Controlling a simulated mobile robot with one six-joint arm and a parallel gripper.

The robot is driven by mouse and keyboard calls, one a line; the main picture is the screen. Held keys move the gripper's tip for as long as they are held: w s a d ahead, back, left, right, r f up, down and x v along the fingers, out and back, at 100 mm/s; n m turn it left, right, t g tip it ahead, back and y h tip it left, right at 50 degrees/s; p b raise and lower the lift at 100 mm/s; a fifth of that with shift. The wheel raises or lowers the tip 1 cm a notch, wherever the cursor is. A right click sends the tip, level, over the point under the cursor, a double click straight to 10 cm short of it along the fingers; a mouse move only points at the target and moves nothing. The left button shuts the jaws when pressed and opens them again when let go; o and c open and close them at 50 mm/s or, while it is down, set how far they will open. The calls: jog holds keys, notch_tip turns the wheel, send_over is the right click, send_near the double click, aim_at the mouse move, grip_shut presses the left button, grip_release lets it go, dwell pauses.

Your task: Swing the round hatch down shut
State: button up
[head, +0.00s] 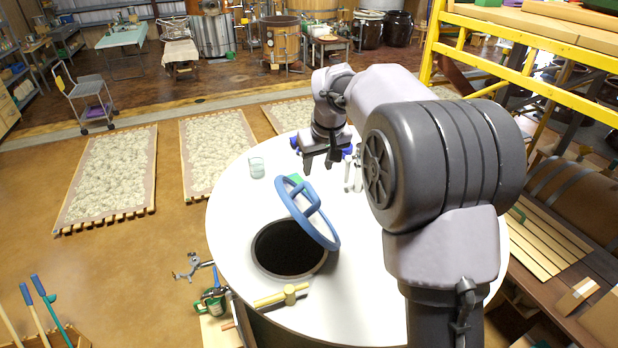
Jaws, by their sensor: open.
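The round hatch (330,242) shows as a blue ring with a blue handle across it. It stands open and tilted up at the right side of a dark round opening (289,250) in the white round top (235,220). The opening is uncovered and its inside is too dark to make out. My gripper (320,166) is open and empty, pointing down beyond the raised hatch's upper edge. It looks apart from the hatch in this view. My arm covers the right part of the white top.
On the white top are a clear glass (257,167) at back left, a small green item (296,178) behind the hatch, metal pieces (351,178) right of my gripper, and a yellow T-shaped piece (288,294) in front of the opening. A yellow railing (520,50) stands at back right.

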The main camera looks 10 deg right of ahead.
aim_at(312, 190)
jog(key=p+x, duration=0.1)
jog(key=x, duration=1.2)
jog(key=shift+w+f+p, duration=0.1)
jog(key=shift+f+p, duration=0.1)
jog(key=shift+p, duration=0.15)
grip_shut()
jog(key=shift+r, duration=0.1)
dwell(0.3)
